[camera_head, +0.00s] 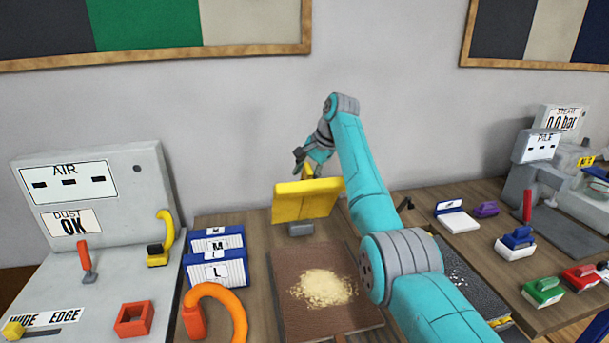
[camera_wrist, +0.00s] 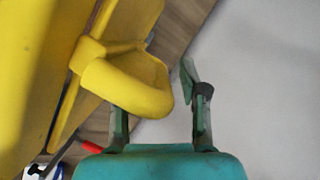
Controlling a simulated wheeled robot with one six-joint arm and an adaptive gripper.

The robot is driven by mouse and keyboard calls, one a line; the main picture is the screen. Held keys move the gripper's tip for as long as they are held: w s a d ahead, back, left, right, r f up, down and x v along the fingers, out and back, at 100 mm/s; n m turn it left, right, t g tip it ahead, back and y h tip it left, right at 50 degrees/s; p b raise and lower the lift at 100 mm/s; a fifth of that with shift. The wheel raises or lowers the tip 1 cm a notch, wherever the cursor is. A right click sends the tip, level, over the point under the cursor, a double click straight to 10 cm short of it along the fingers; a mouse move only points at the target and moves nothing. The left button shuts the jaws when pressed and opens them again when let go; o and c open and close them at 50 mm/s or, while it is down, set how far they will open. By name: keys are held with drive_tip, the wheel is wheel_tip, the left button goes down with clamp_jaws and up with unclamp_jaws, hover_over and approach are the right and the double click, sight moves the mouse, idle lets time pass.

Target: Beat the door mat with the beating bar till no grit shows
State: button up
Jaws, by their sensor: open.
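A yellow tool with a broad flat plate, which I take for the beating bar (camera_head: 300,203), stands upright on a small grey block behind the mat. Its thick rounded handle (camera_wrist: 130,88) shows in the wrist view. My gripper (camera_head: 304,163) is just above the bar, by its handle. In the wrist view my gripper (camera_wrist: 162,92) is open; the handle overlaps the left finger and reaches partly between the fingers, with a gap to the right finger. A brown mat (camera_head: 295,262) lies flat on the bench, with a heap of beige grit (camera_head: 325,288) in its middle.
Blue boxes (camera_head: 218,268) and an orange hooked tool (camera_head: 236,312) stand left of the mat. A grey machine marked AIR (camera_head: 110,180) is farther left. A dark speckled mat (camera_head: 470,284) lies right, partly behind my arm. Several brushes (camera_head: 543,290) lie on the right bench.

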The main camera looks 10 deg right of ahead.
drive_tip(key=v, duration=1.1)
drive_tip(key=shift+r, duration=0.4)
drive_tip(key=shift+s, duration=0.15)
